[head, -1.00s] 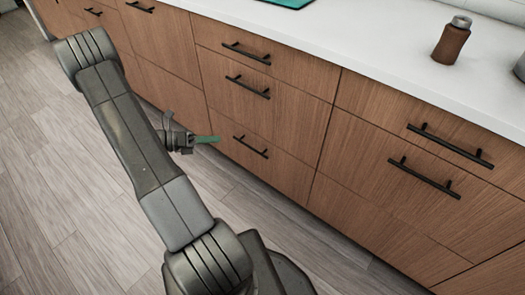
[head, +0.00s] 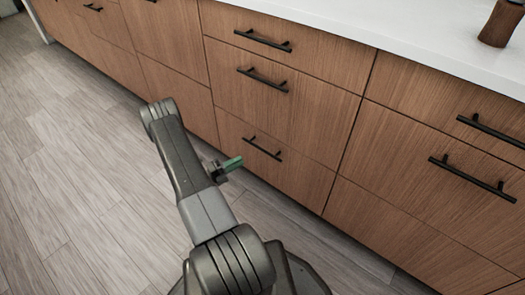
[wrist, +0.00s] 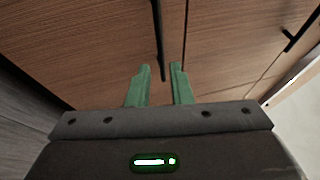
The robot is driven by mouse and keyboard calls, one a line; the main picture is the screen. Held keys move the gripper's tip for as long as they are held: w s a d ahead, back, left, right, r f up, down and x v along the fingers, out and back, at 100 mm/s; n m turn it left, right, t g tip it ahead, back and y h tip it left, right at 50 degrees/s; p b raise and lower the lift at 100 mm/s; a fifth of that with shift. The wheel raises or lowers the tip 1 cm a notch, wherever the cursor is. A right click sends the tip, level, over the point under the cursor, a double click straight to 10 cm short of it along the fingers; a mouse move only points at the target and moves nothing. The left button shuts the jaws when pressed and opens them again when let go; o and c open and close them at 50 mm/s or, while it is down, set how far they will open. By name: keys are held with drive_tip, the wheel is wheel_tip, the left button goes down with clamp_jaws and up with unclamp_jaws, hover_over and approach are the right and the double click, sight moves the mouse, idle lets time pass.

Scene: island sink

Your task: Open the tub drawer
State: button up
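A stack of wood-fronted drawers stands ahead, each with a black bar handle. No label shows which is the tub drawer. My gripper (head: 232,163) is just left of and below the handle (head: 262,148) of the bottom drawer (head: 290,172), which is shut. In the wrist view, my gripper's green fingers (wrist: 161,68) are open with a narrow gap. A black handle (wrist: 159,35) runs up the picture, its near end lined up between the fingertips. Whether the fingers reach around it, I cannot tell.
Two shut drawers with handles (head: 262,40) and (head: 262,80) sit above the bottom one. More drawers (head: 420,170) are to the right. A white countertop (head: 420,40) holds a brown bottle (head: 499,25). The wooden floor (head: 70,170) at left is clear.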

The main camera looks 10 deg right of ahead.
sight(261, 149)
drive_tip(key=b+x, duration=0.2)
drive_tip(key=x, duration=0.9)
drive_tip(key=shift+d, duration=0.15)
drive_tip(key=shift+c, duration=0.5)
clamp_jaws()
